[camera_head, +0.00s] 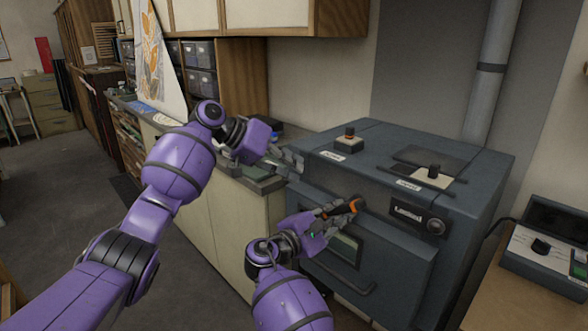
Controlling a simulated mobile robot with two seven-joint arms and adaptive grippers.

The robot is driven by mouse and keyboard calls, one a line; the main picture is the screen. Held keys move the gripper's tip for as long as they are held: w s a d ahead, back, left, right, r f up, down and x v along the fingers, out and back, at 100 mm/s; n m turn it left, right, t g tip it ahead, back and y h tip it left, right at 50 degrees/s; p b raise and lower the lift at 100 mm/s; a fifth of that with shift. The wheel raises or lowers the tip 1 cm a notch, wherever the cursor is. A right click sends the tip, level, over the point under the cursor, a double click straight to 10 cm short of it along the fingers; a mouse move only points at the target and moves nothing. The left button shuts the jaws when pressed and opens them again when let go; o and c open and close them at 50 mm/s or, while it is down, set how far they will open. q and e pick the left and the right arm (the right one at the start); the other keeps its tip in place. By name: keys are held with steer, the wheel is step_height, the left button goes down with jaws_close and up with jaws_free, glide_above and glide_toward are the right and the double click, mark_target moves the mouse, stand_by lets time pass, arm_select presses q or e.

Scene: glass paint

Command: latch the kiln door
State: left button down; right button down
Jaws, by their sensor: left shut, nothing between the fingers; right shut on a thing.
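The kiln (468,230) is a dark blue-grey box at the right. Its front door (386,262) has a small window (345,250) and a bar handle (347,284), and looks closed or nearly so; I cannot tell exactly. An orange-tipped latch handle (354,205) sticks out near the top of the door. My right gripper (335,211) is shut on this latch handle, and its fingers hide part of it. My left gripper (291,160) is shut and empty, near the kiln's upper left corner, apart from the latch handle.
A control box (550,252) stands on the wooden table at the right. A counter with cabinets (200,200) runs along the left. The floor (60,210) at the left is clear.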

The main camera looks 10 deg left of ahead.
steer(key=shift+r, duration=0.25)
arm_select(q)
steer(key=d+f, duration=0.4)
steer(key=w+d+f, duration=0.1)
steer(key=d+f, duration=0.2)
steer(key=shift+d, duration=0.1)
steer(key=shift+s+f+h, duration=0.15)
steer(key=shift+f+h, duration=0.15)
steer(key=shift+f, duration=0.3)
